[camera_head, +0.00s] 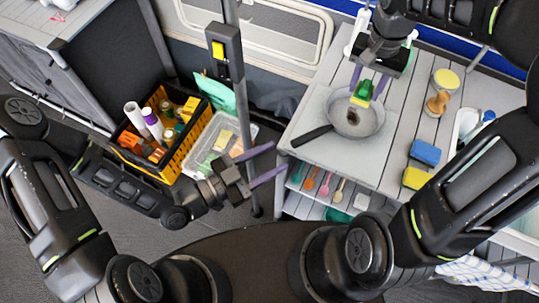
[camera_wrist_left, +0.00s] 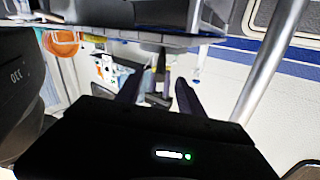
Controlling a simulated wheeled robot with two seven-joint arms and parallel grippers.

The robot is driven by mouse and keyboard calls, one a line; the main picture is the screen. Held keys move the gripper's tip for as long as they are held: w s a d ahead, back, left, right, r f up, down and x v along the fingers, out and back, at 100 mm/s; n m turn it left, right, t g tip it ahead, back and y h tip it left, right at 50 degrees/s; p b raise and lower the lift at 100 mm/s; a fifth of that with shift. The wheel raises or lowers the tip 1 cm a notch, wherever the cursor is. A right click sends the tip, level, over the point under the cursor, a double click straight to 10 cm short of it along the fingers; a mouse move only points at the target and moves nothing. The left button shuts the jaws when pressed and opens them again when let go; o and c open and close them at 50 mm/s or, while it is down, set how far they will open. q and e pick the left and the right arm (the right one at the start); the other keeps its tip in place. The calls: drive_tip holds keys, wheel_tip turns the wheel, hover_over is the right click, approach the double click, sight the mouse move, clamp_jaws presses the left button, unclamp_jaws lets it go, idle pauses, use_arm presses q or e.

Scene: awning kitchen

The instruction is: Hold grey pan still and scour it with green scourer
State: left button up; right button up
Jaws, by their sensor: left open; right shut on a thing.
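The grey pan (camera_head: 344,122) stands on the slatted table in the head view, its dark handle (camera_head: 312,136) pointing left toward the table edge. A dark patch shows on its inside. The green scourer (camera_head: 363,89), with a yellow side, is held between the purple fingers of my right gripper (camera_head: 369,84) above the pan's far part; whether it touches the pan I cannot tell. My left gripper (camera_head: 265,163) is open and empty, left of the table and apart from the pan handle. In the left wrist view its fingers (camera_wrist_left: 158,90) show dark, with nothing between them.
A blue sponge (camera_head: 425,152), a yellow sponge (camera_head: 415,178), a wooden brush (camera_head: 437,103) and a yellow-topped tin (camera_head: 445,80) stand right of the pan. A yellow crate (camera_head: 180,150) and a clear bin (camera_head: 213,143) are at left. A grey pole (camera_head: 243,110) rises near my left gripper.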

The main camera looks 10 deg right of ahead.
sight(320, 131)
use_arm(q)
drive_tip(key=shift+w+r, duration=0.15)
drive_tip(key=shift+r, duration=0.05)
idle(0.3)
drive_tip(key=x, duration=1.2)
drive_tip(key=shift+w, duration=0.1)
drive_tip(key=shift+c, duration=0.6)
clamp_jaws()
idle(0.5)
